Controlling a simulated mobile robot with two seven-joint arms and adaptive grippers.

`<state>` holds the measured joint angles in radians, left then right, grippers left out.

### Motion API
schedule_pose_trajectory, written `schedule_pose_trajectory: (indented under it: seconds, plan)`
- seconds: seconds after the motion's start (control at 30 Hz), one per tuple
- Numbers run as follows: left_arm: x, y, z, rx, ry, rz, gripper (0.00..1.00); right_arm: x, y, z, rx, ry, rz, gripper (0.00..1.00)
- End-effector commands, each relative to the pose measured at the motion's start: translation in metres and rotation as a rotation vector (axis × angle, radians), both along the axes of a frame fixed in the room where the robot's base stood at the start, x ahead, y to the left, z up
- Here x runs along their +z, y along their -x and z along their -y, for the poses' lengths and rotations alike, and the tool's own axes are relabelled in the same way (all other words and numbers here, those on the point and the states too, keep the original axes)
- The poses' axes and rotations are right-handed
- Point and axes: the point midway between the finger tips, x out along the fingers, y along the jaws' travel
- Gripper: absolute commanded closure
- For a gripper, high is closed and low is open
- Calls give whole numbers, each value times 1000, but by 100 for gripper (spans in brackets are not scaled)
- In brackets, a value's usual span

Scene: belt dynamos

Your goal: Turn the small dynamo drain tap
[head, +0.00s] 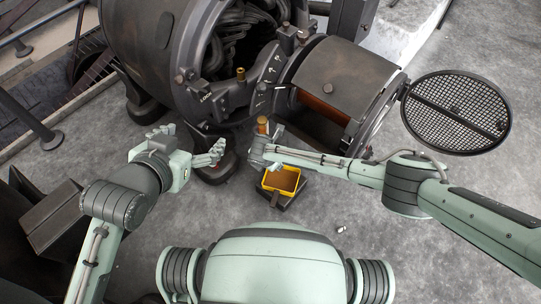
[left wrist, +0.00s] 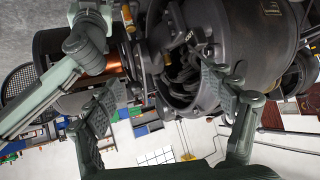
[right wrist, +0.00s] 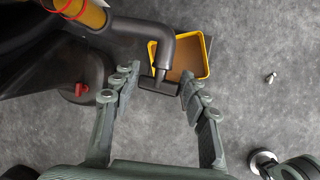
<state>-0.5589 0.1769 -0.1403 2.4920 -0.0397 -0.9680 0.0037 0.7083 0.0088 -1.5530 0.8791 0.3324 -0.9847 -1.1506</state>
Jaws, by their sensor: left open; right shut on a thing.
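The drain tap (right wrist: 163,58) shows in the right wrist view as a dark bent pipe ending in a crossbar handle. My right gripper (right wrist: 158,78) is shut on the crossbar, with one finger at each end. In the head view this gripper (head: 262,153) is beside the small dynamo (head: 340,75), and it hides most of the tap. My left gripper (head: 197,140) is open and empty in front of the large dynamo (head: 150,45). The left wrist view shows its spread fingers (left wrist: 160,85) with nothing between them.
A yellow-rimmed tray (right wrist: 207,62) of brown liquid is below the tap. An amber sight glass (right wrist: 85,12) with red rings and a small red knob (right wrist: 81,89) are near the right gripper. A round mesh cover (head: 458,112) stands open at right. The floor in front is mostly clear.

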Motion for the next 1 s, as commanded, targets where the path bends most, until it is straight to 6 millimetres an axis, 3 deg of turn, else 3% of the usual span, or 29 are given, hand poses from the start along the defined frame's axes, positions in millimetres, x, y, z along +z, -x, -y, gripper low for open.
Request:
schedule_pose_trajectory:
  seconds: [0.1,0.3,0.67,0.7,0.83,1.0]
  plan:
    - [-17,18,-22,40,-49,-130,17,-1,4,5,-3,-42,29,84]
    - [-36,42,-44,83,-96,-269,17,-3,4,6,-3,-113,80,84]
    - [-39,47,-48,91,-103,-293,17,-3,4,5,-2,-127,90,84]
    - [-39,47,-48,91,-103,-293,17,-3,4,5,-2,-127,90,53]
    - [-39,47,-48,90,-103,-294,17,-3,4,5,-2,-128,91,37]
    - [-39,47,-47,90,-103,-294,17,-2,3,4,-1,-129,92,36]
